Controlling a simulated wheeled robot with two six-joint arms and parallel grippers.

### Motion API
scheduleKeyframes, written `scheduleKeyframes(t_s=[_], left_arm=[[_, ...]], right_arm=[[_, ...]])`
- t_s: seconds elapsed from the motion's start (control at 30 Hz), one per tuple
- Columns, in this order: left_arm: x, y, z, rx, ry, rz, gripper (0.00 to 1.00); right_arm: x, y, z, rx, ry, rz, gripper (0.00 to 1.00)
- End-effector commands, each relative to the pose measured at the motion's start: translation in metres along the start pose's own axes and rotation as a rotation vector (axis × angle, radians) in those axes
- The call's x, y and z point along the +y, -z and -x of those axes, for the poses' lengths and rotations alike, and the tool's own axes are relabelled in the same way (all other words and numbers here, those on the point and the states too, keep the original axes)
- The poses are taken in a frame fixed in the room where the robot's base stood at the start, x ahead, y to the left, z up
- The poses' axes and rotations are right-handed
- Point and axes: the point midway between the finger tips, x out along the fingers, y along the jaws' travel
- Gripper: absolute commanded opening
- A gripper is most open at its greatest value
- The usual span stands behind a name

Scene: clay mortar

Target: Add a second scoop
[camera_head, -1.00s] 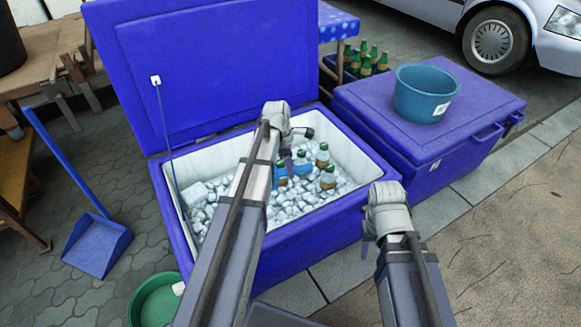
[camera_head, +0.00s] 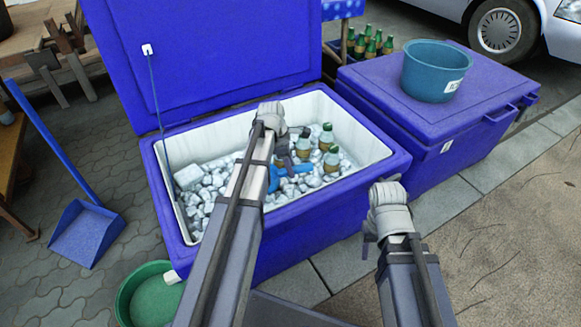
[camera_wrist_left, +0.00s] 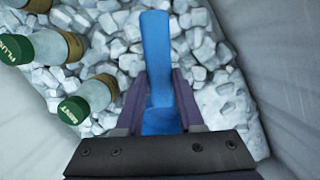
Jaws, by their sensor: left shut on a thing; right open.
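A blue scoop (camera_head: 288,178) is over the ice (camera_head: 213,180) in the open blue cooler (camera_head: 330,203). My left gripper (camera_head: 288,150) is shut on it. In the left wrist view the scoop (camera_wrist_left: 157,50) lies between both fingers with ice behind it; I cannot tell whether it touches the ice or carries any. My right gripper (camera_head: 371,236) is open and empty, outside the cooler near its front right. A teal tub (camera_head: 425,80) with a white label stands on the closed blue cooler (camera_head: 420,118); its contents are hidden.
Several green-capped bottles (camera_head: 331,160) stand in the ice right of the scoop, close to my left gripper. The raised lid (camera_head: 215,50) closes off the back. A green basin (camera_head: 150,298) and a blue dustpan (camera_head: 85,235) are on the paving at left.

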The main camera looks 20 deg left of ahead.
Motion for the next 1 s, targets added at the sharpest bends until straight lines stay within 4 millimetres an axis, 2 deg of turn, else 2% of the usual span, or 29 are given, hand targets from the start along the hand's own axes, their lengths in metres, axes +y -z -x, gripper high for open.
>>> scheduleKeyframes(t_s=[0.03, 0.6, 0.67, 1.0], left_arm=[[0.0, 0.003, -0.011, 0.0, 0.0, 0.0, 0.0], [0.0, 0.016, -0.069, 0.001, 0.0, -0.001, 0.0], [0.0, 0.023, -0.059, 0.002, 0.0, 0.002, 0.0], [0.0, 0.058, -0.051, 0.001, 0.0, 0.002, 0.0]], right_arm=[[-0.001, 0.001, -0.011, 0.001, 0.0, 0.0, 0.5], [-0.007, 0.004, -0.07, 0.003, 0.0, 0.0, 0.5], [-0.006, 0.004, -0.063, 0.003, 0.0, 0.0, 0.5], [-0.006, 0.004, -0.062, 0.003, 0.0, 0.0, 0.5]])
